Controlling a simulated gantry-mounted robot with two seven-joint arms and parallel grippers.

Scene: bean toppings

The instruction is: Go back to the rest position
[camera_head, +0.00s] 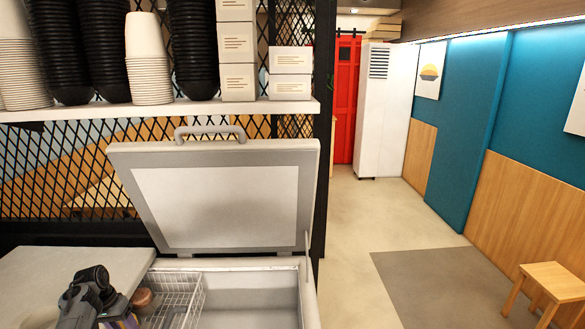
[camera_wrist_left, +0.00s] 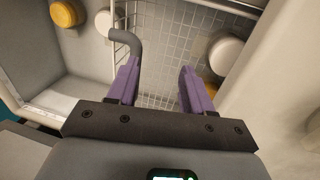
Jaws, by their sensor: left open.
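My left gripper (camera_head: 122,322) is at the bottom left of the head view, over the left side of an open chest freezer (camera_head: 308,300), and is partly cut off. In the left wrist view its two purple fingers (camera_wrist_left: 159,70) are spread with nothing between them. They point down toward a white wire basket (camera_wrist_left: 158,45). A grey curved bar (camera_wrist_left: 129,38) passes close to the left finger; I cannot tell whether they touch. My right gripper is in neither view.
The freezer lid (camera_head: 215,205) stands raised. The wire basket (camera_head: 178,296) sits inside, beside a brown round item (camera_head: 143,299). Round tubs show in the left wrist view, one white (camera_wrist_left: 225,53) and one yellow (camera_wrist_left: 67,13). A shelf (camera_head: 160,109) holds cups and boxes above.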

